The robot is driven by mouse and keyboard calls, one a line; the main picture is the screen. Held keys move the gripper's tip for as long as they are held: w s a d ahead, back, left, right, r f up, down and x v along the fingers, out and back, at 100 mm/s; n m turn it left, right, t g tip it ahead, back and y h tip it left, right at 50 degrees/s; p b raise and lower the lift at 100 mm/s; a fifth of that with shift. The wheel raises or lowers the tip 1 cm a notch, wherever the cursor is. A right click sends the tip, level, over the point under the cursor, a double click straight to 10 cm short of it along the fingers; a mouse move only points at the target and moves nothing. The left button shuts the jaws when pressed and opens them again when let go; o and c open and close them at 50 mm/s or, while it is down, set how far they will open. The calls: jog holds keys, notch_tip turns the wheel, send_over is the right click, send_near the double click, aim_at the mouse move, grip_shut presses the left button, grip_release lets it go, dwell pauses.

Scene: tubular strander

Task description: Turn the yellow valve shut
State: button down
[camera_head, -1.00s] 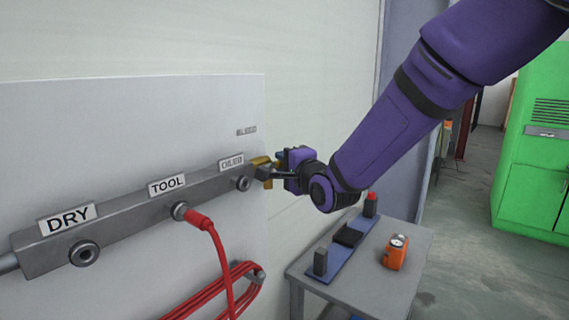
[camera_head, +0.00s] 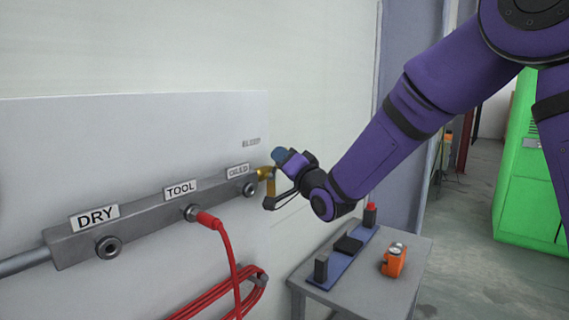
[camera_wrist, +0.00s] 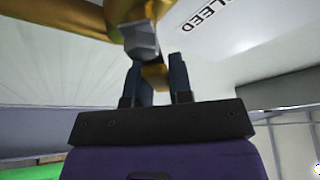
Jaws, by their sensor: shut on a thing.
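The yellow valve (camera_head: 264,173) sits at the right end of the grey manifold bar (camera_head: 150,220), below the BLEED lettering on the panel. Its lever hangs down from the valve body in the head view. My gripper (camera_head: 270,202) is at the lever, shut on it. In the wrist view the two dark fingers of my gripper (camera_wrist: 159,83) stand on either side of the yellow lever (camera_wrist: 155,76). A grey nut and the curved yellow valve body (camera_wrist: 70,15) show above them. The lever's tip is partly hidden by the fingers.
A red hose (camera_head: 225,250) plugs into the TOOL port left of the valve, with its coil hanging below. A small grey table (camera_head: 375,300) stands below my arm, carrying a blue strip with blocks and an orange gauge (camera_head: 394,260). A green cabinet (camera_head: 525,190) is at right.

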aim_at(273, 172)
jog(key=n+y, duration=0.1)
jog(key=n, duration=0.1)
jog(key=s+n+y, duration=0.1)
jog(key=n, duration=0.1)
jog(key=a+r+n+g+y, duration=0.1)
jog(key=n, duration=0.1)
jog(key=shift+s, duration=0.2)
jog(key=shift+s+a+r+n+g+y, duration=0.1)
jog(key=shift+s+a+n+g+y, duration=0.25)
jog(key=shift+n, duration=0.7)
jog(key=shift+s+a+n+g+y, duration=0.15)
jog(key=shift+n+g+y, duration=0.3)
jog(key=shift+n, duration=0.65)
jog(key=shift+s+a+r+n+g+y, duration=0.15)
jog(key=shift+s+n+g+y, duration=0.2)
jog(key=shift+n, duration=0.7)
jog(key=shift+f, duration=0.1)
jog(key=c, duration=1)
grip_release()
jog(key=v, duration=1)
jog(key=shift+s+d+f, duration=0.15)
jog(key=shift+d, duration=0.15)
